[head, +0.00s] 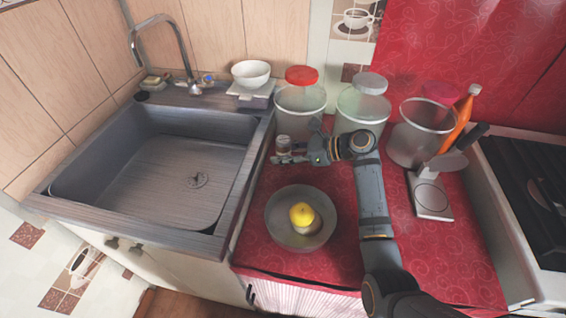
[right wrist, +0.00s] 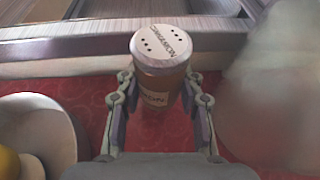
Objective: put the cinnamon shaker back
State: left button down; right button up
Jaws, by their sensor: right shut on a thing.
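The cinnamon shaker (right wrist: 162,50) is a small jar with a pale, holed lid and a brown, labelled body. In the right wrist view it stands between the two fingers of my right gripper (right wrist: 160,100), which is shut on it. In the head view the shaker (head: 284,146) is small and close to the sink's right edge, in front of the red-lidded jar. My right gripper (head: 290,157) reaches it from the right there. Whether the shaker's base touches the red counter cannot be told. My left gripper is not in view.
A metal bowl (head: 272,222) with a yellow fruit (head: 301,214) sits in front of the gripper. A red-lidded jar (head: 300,100) and a grey-lidded jar (head: 363,103) stand behind. The sink (head: 60,190) is to the left. The red counter (head: 340,262) is bare at the front.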

aim_at(283, 167)
jog(key=shift+w+f+b, duration=0.15)
jog(key=shift+f+b, duration=0.05)
jog(key=shift+f, duration=0.75)
jog(key=shift+w+f+b, duration=0.1)
jog(key=shift+f+b, duration=0.1)
jog(key=shift+f, duration=0.75)
jog(key=shift+r, duration=0.1)
jog(key=o, duration=1.2)
jog(key=shift+f, duration=0.2)
jog(key=shift+r, duration=0.15)
jog(key=p+v, duration=0.1)
jog(key=v, duration=1.1)
jog(key=shift+s+a+r, duration=0.1)
jog(key=shift+r, duration=0.05)
